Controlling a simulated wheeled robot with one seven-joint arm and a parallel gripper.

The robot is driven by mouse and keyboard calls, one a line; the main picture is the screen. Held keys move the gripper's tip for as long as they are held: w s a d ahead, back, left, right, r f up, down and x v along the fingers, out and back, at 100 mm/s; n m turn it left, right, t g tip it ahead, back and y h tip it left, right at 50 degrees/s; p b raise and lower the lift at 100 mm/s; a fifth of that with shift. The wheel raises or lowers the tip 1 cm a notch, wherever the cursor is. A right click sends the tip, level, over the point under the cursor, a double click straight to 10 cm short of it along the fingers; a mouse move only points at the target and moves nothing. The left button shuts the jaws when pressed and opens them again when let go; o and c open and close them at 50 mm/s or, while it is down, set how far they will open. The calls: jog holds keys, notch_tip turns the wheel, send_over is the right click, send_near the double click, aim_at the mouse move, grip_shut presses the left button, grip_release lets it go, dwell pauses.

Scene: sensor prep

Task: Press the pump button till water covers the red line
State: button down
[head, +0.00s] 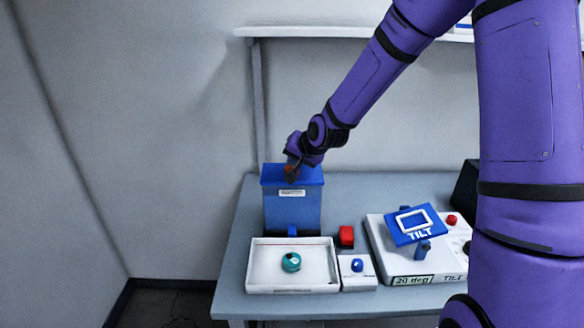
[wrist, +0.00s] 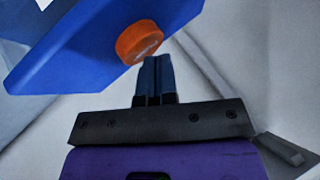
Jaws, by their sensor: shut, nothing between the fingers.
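The blue pump box (head: 292,209) stands at the back left of the bench, with a small label on its front. Its orange button (wrist: 140,42) shows in the wrist view on the blue top (wrist: 75,50). My gripper (head: 290,178) is over the box top; in the wrist view its dark fingers (wrist: 157,62) are shut and empty. The fingertips are right beside the button's lower right edge; I cannot tell whether they touch. The white tray (head: 253,268) is in front of the box, with a thin red line (head: 290,244) at its back wall. I cannot make out a water level.
A teal round object (head: 291,262) is in the tray. A shelf (head: 320,31) is above.

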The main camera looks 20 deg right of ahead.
jog(key=shift+f, duration=0.4)
dwell(0.4)
dwell(0.4)
jog(key=shift+r, duration=1.1)
jog(key=shift+r, duration=2.55)
